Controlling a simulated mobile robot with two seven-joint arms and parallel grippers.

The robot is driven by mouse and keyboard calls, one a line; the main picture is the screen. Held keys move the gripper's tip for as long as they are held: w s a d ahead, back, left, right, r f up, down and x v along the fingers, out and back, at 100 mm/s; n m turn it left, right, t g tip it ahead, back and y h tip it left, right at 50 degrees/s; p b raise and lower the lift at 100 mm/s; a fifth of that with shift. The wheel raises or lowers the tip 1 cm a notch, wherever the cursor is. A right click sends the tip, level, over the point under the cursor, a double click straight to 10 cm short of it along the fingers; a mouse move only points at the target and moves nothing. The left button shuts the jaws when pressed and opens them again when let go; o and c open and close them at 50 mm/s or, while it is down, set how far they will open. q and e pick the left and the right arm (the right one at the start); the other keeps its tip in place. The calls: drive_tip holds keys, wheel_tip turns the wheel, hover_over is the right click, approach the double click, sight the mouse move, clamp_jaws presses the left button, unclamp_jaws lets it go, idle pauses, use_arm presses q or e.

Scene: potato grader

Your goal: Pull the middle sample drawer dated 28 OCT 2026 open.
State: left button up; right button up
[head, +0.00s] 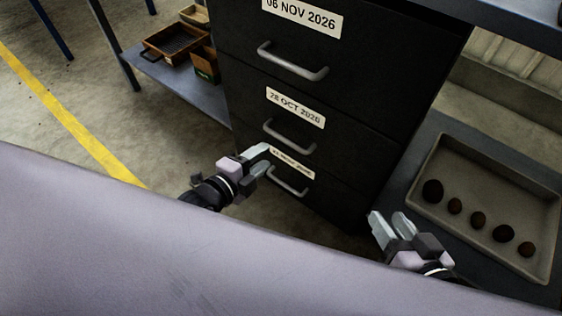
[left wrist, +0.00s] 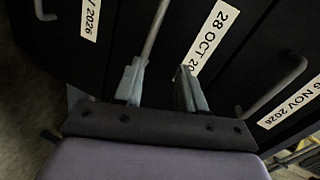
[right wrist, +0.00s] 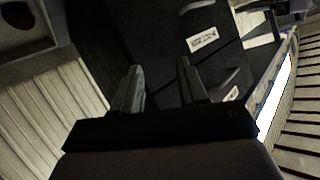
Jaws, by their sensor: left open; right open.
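The middle drawer, labelled 28 OCT 2026 (head: 295,107), is in a black cabinet and looks shut. Its grey bar handle (head: 289,137) sits below the label. My left gripper (head: 263,160) is open, just below and left of this handle in the head view. In the left wrist view, the handle (left wrist: 154,30) runs down toward the gap between the open fingers (left wrist: 160,88), close to the left finger; I cannot tell whether they touch. The label (left wrist: 211,35) lies beyond the right finger. My right gripper (head: 390,220) is open and empty right of the cabinet.
The 06 NOV 2026 drawer (head: 250,30) is above, with its own handle (head: 293,62). A lower drawer handle (head: 288,184) is close to my left gripper. A tray (head: 440,215) with several dark potatoes lies at right. Small wooden boxes (head: 172,42) stand on a shelf at left.

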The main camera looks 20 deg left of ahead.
sight(285, 142)
use_arm(q)
drive_tip(key=shift+w+d+f+m+h+b, duration=0.1)
drive_tip(key=shift+w+d+f+m+b, duration=0.3)
drive_tip(key=shift+w+f+b, duration=0.75)
drive_tip(key=shift+w+d+f+m+h+b, duration=0.15)
drive_tip(key=shift+w+d+m+b, duration=0.45)
drive_tip(key=shift+w, duration=1.05)
drive_tip(key=shift+w+d+f+m+h+b, duration=0.1)
drive_tip(key=shift+w+d+f+m+b, duration=0.15)
drive_tip(key=shift+w+f+b, duration=0.75)
drive_tip(key=shift+w+r, duration=0.25)
drive_tip(key=shift+w, duration=0.15)
use_arm(e)
wheel_tip(285, 142, down, 2)
drive_tip(key=shift+f+n+t+y, duration=0.15)
drive_tip(key=shift+n+t+y, duration=0.15)
drive_tip(key=shift+n+t, duration=0.2)
use_arm(q)
clamp_jaws()
